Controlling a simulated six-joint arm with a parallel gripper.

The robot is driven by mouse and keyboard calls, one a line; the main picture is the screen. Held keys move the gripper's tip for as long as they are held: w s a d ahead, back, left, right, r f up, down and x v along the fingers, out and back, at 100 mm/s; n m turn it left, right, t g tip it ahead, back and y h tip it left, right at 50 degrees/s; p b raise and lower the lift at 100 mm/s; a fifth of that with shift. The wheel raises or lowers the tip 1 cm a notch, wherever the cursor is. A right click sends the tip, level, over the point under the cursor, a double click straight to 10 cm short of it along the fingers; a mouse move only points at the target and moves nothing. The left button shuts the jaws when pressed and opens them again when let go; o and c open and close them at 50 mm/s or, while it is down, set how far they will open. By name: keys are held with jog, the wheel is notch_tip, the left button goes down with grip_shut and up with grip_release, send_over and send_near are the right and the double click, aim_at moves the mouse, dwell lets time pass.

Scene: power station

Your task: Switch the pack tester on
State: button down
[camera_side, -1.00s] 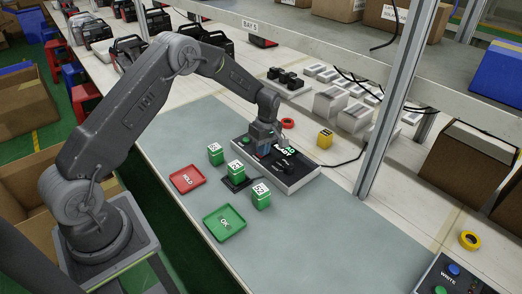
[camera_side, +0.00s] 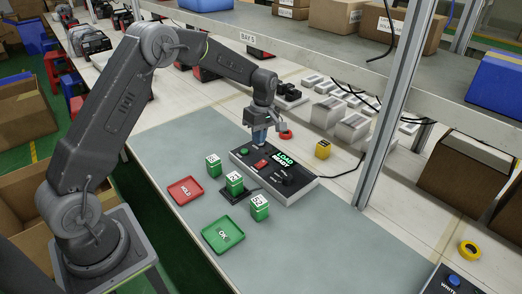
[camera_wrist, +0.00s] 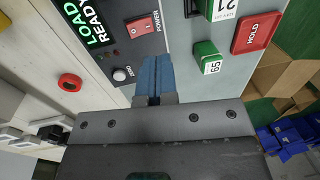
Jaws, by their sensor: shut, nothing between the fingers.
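The pack tester (camera_side: 304,189) is a dark-topped box on the grey mat. Its display (camera_side: 285,159) is lit green and reads LOAD READY; it also shows in the wrist view (camera_wrist: 85,22). The red POWER rocker switch (camera_side: 261,164) is uncovered, and in the wrist view (camera_wrist: 142,25) it lies just beyond my fingertips. Which side of the rocker is down is hard to tell. My gripper (camera_side: 259,142) is shut and empty, its blue fingers (camera_wrist: 153,62) together above the back left of the tester, apart from the switch.
Green packs (camera_side: 213,166) stand left of the tester, one (camera_side: 235,183) on a black cradle. A red HOLD tray (camera_side: 184,190) and green OK tray (camera_side: 222,235) lie nearer. A yellow block (camera_side: 322,149) and red ring (camera_side: 285,134) sit behind. A shelf post (camera_side: 388,120) rises at right.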

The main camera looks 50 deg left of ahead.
jog(key=shift+s+r, duration=0.15)
jog(key=shift+r, duration=0.95)
jog(key=shift+s+r, duration=0.15)
jog(key=shift+r, duration=0.95)
jog(key=s+d+r+m+t, duration=0.2)
jog(key=s+d+r+m, duration=0.2)
jog(key=s+r, duration=0.3)
jog(key=s+d+r+m+t, duration=0.2)
jog(key=s+d+r+m, duration=0.1)
jog(key=s+r+m, duration=0.3)
jog(key=s+d+m+t, duration=0.1)
jog(key=s+d+m, duration=0.1)
jog(key=s+m, duration=0.2)
jog(key=s+d+r+m+t, duration=0.1)
jog(key=s+m, duration=0.3)
jog(key=s, duration=0.7)
jog(key=shift+s+d+r+t, duration=0.25)
jog(key=shift+d+t, duration=0.35)
jog(key=shift+d, duration=0.1)
